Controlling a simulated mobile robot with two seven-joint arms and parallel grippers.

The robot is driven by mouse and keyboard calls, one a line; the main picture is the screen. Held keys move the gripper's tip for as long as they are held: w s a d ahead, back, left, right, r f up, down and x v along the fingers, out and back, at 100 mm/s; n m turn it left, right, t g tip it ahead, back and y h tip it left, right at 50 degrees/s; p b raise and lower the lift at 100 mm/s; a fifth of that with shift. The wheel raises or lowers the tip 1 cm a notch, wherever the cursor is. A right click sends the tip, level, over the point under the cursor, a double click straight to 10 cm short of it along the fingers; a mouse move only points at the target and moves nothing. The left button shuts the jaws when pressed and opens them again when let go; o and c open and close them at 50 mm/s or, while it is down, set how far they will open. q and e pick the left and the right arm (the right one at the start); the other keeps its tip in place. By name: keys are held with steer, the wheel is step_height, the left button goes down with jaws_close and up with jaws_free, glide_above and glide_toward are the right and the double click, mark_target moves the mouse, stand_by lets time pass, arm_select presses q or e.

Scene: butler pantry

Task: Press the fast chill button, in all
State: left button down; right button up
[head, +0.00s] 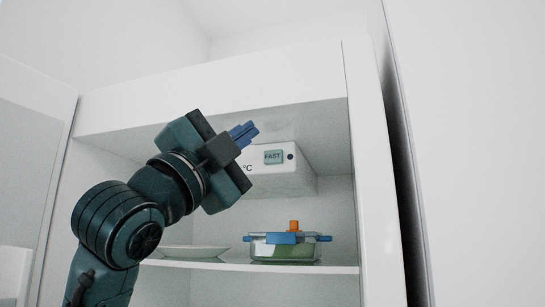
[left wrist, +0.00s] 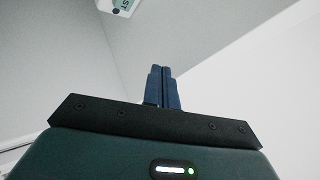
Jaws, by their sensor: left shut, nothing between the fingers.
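The fast chill button (head: 273,157) is a grey-green rectangle marked "FAST". It sits on the front of a white control box (head: 291,183) under the cabinet's ceiling, beside a dark round dot. My left gripper (head: 254,129) is shut and empty, up and to the left of the button in the head view and apart from it in the picture. In the left wrist view my left gripper (left wrist: 162,72) shows its fingers together, and part of the button panel (left wrist: 122,5) shows at the top edge. My right gripper is not in view.
The open white cabinet has a shelf (head: 340,269) below the box. On it stand a pale plate (head: 195,251) and a glass pot (head: 284,248) with blue handles and an orange knob. The cabinet's right side wall (head: 372,180) stands right of the box.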

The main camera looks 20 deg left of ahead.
mark_target(273, 157)
arm_select(q)
steer(key=w+p, duration=0.1)
steer(key=w, duration=0.8)
steer(key=shift+d, duration=0.1)
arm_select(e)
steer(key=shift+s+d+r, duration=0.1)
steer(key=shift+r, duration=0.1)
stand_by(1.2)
arm_select(q)
steer(key=shift+w, duration=0.1)
stand_by(0.6)
steer(key=shift+w, duration=0.3)
